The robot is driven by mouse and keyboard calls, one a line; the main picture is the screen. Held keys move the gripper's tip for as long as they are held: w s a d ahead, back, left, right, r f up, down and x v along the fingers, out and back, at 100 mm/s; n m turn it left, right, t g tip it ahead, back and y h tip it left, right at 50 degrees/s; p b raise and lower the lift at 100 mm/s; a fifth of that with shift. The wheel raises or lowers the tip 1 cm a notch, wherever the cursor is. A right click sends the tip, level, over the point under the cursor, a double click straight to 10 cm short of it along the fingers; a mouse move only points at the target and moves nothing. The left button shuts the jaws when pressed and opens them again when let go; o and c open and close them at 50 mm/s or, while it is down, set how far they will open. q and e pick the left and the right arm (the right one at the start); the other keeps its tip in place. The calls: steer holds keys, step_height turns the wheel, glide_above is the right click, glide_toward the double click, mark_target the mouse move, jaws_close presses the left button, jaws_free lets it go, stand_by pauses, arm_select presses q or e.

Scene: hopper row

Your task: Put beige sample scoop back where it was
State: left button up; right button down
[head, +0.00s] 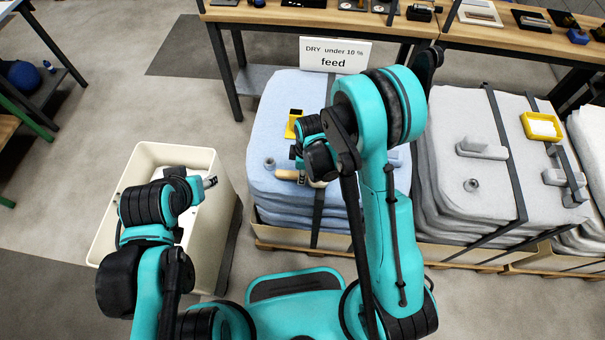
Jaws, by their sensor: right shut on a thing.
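The beige sample scoop (286,175) is at the top of the blue stacked bags (268,100), at the tip of my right gripper (303,178). My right gripper is shut on it, and its hand and arm hide part of the scoop. I cannot tell whether the scoop touches the bag. My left gripper (210,182) is over the cream bin (128,185), far from the scoop. Its fingers are too small to read.
A yellow holder (291,130) and a small grey ring (269,163) sit on the blue bags. A feed sign (334,54) stands behind. Grey bags (455,110) at right carry a yellow tray (541,126). Floor between bin and bags is clear.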

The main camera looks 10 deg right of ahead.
steer(key=c, duration=1.3)
jaws_free()
steer(key=shift+f, duration=0.15)
steer(key=shift+r, duration=0.2)
steer(key=s+d+r+m+t+p, duration=0.2)
steer(key=d+r+m, duration=0.1)
steer(key=r, duration=0.9)
steer(key=s+d+r+m+t+p, duration=0.1)
steer(key=s+d+r+m+p, duration=0.2)
steer(key=r, duration=0.9)
steer(key=s+d+r+m+t+b, duration=0.1)
steer(key=s+d+r+m+t, duration=0.2)
steer(key=m, duration=0.5)
steer(key=s+r+t, duration=0.1)
steer(key=s+r, duration=0.1)
steer(key=s, duration=0.1)
steer(key=shift+s+d+m+h, duration=0.35)
steer(key=shift+d+m+h, duration=0.05)
